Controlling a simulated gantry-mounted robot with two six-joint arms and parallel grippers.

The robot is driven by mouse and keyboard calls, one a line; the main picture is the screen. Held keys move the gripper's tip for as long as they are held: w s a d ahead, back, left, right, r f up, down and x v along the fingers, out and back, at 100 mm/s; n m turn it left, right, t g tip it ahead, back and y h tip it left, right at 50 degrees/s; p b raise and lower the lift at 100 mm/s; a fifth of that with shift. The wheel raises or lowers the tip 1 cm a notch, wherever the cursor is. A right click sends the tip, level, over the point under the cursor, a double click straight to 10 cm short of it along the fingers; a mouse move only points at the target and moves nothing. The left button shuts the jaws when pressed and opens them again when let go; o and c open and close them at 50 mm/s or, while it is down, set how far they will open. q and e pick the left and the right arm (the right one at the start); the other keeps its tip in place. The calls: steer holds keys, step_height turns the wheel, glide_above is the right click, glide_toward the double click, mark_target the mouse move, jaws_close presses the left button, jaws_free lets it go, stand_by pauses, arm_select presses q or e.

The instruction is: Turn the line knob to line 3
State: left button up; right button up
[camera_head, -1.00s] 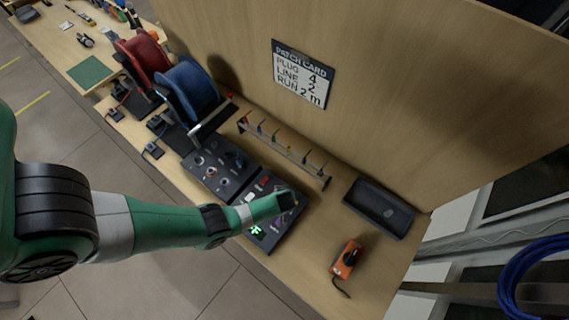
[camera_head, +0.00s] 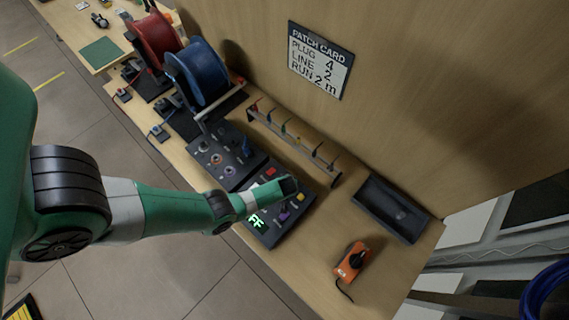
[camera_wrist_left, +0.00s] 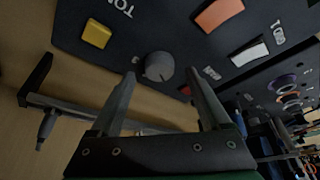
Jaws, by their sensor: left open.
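A black control panel (camera_head: 272,237) lies on the bench with red, white, yellow and purple controls and a lit green display (camera_head: 257,220). My left gripper (camera_head: 291,186) is over its back part and hides the knob from the head view. In the left wrist view the round dark grey knob (camera_wrist_left: 158,66) is on the panel (camera_wrist_left: 165,28), near the panel's edge. My left gripper (camera_wrist_left: 160,76) is open, its fingertips on either side of the knob in the picture; I cannot tell whether they touch it. The knob's setting is not readable. My right gripper is not in view.
A plug rack (camera_head: 293,147) stands behind the panel, near the wooden wall with the patch card (camera_head: 320,62). A second panel (camera_head: 222,160) with round sockets adjoins on the left. A black tray (camera_head: 392,207) and an orange device (camera_head: 350,260) are to the right.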

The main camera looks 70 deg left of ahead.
arm_select(q)
steer(key=shift+b+x, duration=0.4)
steer(key=shift+x, duration=0.55)
steer(key=shift+r, duration=0.1)
jaws_close()
